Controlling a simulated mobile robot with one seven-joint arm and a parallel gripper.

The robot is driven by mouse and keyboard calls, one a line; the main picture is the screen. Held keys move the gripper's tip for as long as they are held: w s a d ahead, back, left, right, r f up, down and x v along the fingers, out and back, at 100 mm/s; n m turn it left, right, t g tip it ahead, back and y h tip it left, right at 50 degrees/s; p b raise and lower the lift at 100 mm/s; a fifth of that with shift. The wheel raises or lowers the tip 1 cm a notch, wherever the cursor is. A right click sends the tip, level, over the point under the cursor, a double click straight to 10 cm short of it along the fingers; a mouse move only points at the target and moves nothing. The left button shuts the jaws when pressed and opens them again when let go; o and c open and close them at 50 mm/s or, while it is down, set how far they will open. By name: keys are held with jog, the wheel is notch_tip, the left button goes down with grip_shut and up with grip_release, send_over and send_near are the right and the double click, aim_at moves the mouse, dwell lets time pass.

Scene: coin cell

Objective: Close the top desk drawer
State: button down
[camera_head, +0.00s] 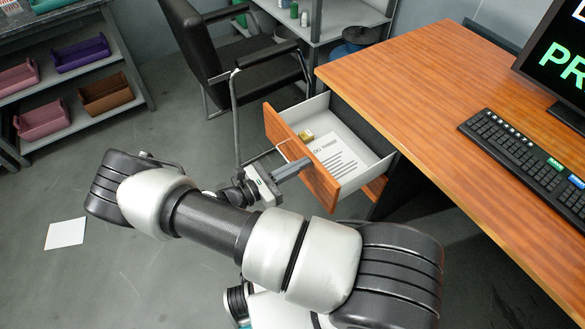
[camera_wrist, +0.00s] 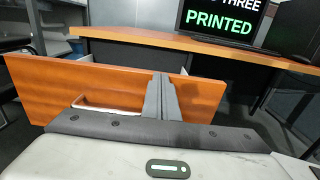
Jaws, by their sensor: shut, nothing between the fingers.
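The top desk drawer (camera_head: 317,180) is pulled open from the desk, with a wooden front, grey walls and a handle (camera_head: 282,152). A printed paper (camera_head: 336,157) and a small yellowish item (camera_head: 306,136) lie inside it. In the wrist view the drawer front (camera_wrist: 120,80) fills the middle left, with its pale handle (camera_wrist: 105,104) low on it. My gripper (camera_head: 305,163) is shut and empty, its fingertips at the outer face of the drawer front, beside the handle. The fingers (camera_wrist: 163,80) also show before the front in the wrist view. I cannot tell whether they touch it.
The wooden desk (camera_head: 420,70) carries a keyboard (camera_head: 530,160) and a monitor (camera_head: 560,60). A black chair (camera_head: 240,70) stands close behind the drawer. Shelves with bins (camera_head: 80,55) are at the far left. A white sheet (camera_head: 66,233) lies on the open floor.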

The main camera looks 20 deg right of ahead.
dwell(0.3)
jog(key=x, duration=2.4)
jog(key=shift+d, duration=0.4)
jog(key=shift+w+r, duration=0.1)
jog(key=shift+w, duration=0.05)
jog(key=p+v, duration=0.1)
jog(key=v, duration=1.3)
jog(key=shift+a, duration=0.3)
